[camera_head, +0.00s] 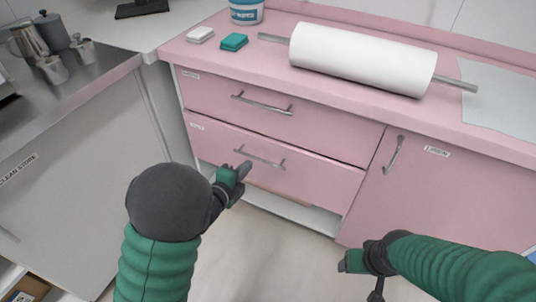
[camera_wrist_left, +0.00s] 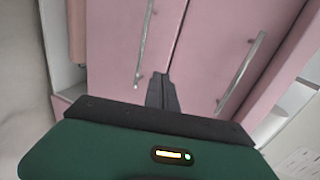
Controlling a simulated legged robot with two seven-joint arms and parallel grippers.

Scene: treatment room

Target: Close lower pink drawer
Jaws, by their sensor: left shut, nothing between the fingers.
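The lower pink drawer (camera_head: 300,180) is under the upper pink drawer (camera_head: 320,122). A dark gap runs along its top edge, and its front seems to stand slightly out; how far is hard to tell. Its metal handle (camera_head: 262,158) is horizontal. My left gripper (camera_head: 241,170) is shut and empty, in front of the lower drawer near the handle's left end; contact cannot be told. In the left wrist view, its closed fingers (camera_wrist_left: 162,90) point at the drawer fronts, between two handles. My right gripper (camera_head: 362,264) hangs low before the right cabinet; its fingers are unclear.
A pink cabinet door (camera_head: 430,200) with a vertical handle is to the right. The pink counter (camera_head: 250,50) holds a paper roll (camera_head: 360,60), a green sponge (camera_head: 234,42) and a tub (camera_head: 246,12). A grey cabinet (camera_head: 85,150) stands left. The floor (camera_head: 275,260) ahead is clear.

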